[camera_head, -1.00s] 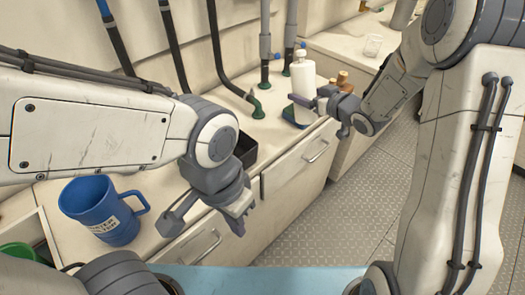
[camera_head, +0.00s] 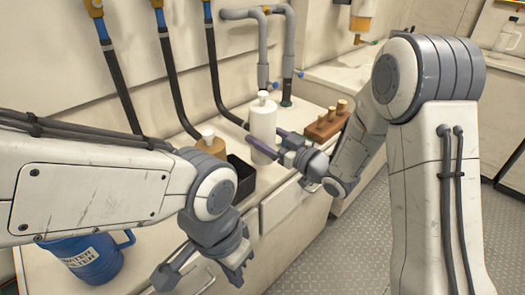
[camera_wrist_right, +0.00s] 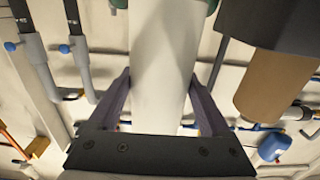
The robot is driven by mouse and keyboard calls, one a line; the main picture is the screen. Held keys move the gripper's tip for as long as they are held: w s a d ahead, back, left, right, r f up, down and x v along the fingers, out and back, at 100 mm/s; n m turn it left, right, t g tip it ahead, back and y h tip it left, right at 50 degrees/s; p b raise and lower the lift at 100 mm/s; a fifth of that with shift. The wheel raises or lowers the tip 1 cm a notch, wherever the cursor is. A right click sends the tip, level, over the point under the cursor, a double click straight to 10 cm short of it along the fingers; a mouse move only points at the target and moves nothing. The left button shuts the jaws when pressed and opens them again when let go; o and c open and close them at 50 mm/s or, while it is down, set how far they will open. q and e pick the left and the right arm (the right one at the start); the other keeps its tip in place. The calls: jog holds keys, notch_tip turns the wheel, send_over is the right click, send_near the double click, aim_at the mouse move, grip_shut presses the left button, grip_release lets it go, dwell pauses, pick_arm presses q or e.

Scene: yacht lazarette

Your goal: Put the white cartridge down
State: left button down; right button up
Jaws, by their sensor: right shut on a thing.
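The white cartridge (camera_head: 263,124) is a pale upright cylinder with a narrow top, above the back of the counter in the head view. My right gripper (camera_head: 277,150) reaches it from the right and is shut on it. In the right wrist view the cartridge (camera_wrist_right: 163,55) stands between the two purple-grey fingers. I cannot tell whether its base touches the counter. My left gripper (camera_head: 203,273) is open and empty at the front of the counter, well apart from the cartridge.
A wooden rack with pegs (camera_head: 327,124) stands to the right. A blue jug (camera_head: 90,258) is at lower left. Hoses and pipes (camera_head: 287,50) line the wall.

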jog(key=shift+a+f+b, duration=0.2)
jog(key=shift+f+b, duration=0.25)
jog(key=shift+f, duration=1.65)
jog(key=shift+f+b, duration=0.35)
jog(key=o, duration=1.2)
jog(key=shift+r, duration=0.1)
